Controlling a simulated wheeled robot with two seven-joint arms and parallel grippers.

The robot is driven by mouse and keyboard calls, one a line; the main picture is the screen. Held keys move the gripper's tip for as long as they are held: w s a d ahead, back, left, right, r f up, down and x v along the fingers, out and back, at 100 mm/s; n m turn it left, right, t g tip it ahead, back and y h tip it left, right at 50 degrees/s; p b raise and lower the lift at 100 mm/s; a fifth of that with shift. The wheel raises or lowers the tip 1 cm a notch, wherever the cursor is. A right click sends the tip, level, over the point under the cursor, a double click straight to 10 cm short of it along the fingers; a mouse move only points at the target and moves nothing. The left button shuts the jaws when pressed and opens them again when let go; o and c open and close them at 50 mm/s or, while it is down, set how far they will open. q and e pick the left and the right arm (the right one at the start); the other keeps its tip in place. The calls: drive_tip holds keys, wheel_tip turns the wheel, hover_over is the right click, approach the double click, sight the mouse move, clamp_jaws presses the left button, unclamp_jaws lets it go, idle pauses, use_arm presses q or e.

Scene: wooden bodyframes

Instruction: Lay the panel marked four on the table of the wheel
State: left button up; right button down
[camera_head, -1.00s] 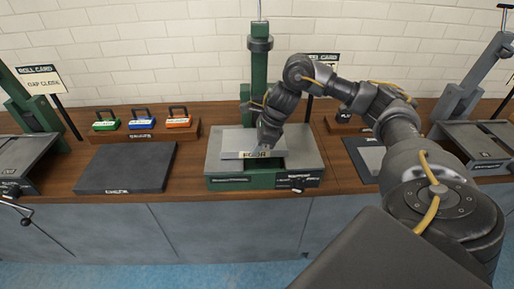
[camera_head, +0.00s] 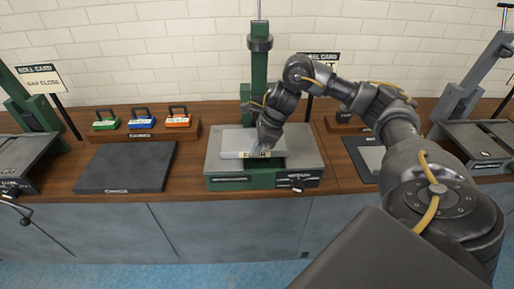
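A light grey panel (camera_head: 236,142) with a pale yellow label on its front edge lies flat on, or just above, the grey table (camera_head: 219,168) of the green machine in the middle. The label's lettering is too small and blurred to read surely. My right gripper (camera_head: 265,146) points down at the panel's front right part, close to the label. Its fingers are dark and small here, so I cannot tell whether they are shut on the panel. My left gripper is not in view.
A dark flat mat (camera_head: 125,168) lies on the bench to the left. Behind it a wooden rack (camera_head: 160,132) holds green, blue and orange handled blocks. Other machines stand at the far left (camera_head: 25,150) and far right (camera_head: 475,140). A sign (camera_head: 40,78) stands at back left.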

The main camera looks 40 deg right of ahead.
drive_tip(key=c, duration=2.1)
unclamp_jaws()
drive_tip(key=o, duration=1.1)
drive_tip(key=shift+c, duration=0.2)
drive_tip(key=shift+r, duration=0.1)
drive_tip(key=shift+r+p, duration=3.4)
drive_tip(key=shift+r, duration=0.05)
drive_tip(key=shift+s, duration=0.1)
